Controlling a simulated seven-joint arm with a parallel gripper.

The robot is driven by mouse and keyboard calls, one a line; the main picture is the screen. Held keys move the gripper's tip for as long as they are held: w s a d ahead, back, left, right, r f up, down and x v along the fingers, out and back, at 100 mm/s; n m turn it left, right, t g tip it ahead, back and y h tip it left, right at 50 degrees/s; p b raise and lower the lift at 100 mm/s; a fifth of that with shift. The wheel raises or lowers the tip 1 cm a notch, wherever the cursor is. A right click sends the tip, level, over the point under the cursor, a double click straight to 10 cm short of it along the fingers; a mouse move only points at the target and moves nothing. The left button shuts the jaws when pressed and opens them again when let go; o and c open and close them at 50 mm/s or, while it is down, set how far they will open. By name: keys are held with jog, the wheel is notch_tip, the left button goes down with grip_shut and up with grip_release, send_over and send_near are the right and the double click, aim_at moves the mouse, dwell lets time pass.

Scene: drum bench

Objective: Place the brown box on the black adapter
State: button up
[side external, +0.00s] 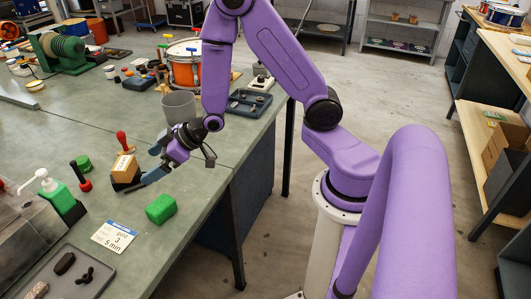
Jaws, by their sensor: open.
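The brown box (124,168) is near the middle of the bench and looks slightly tilted. A black piece, seemingly the black adapter (121,186), shows directly under the box's lower edge; the box appears to rest on it, though the contact is too small to be sure. My gripper (145,168) is low over the bench, just right of the box, with its grey-blue fingers pointing left towards it. The jaws are apart. The near finger reaches past the box's lower right side; I cannot tell whether either finger touches it.
A red-handled tool (122,140) stands close behind the box. A green block (161,208) lies in front of my gripper, near the bench edge. A grey cup (179,106) stands behind.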

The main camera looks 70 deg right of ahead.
jog(key=s+a+r+n+g, duration=0.2)
jog(key=s+a+r+g, duration=0.15)
jog(key=s, duration=0.45)
jog(key=s+d+r+n+g+h, duration=0.2)
jog(key=s+d+r+g, duration=0.1)
jog(key=s, duration=0.8)
jog(key=s+d+r+n+g+h, duration=0.2)
jog(key=s+d+r+g+h, duration=0.1)
jog(key=s, duration=0.8)
jog(key=shift+s+d, duration=0.2)
jog(key=shift+s, duration=0.1)
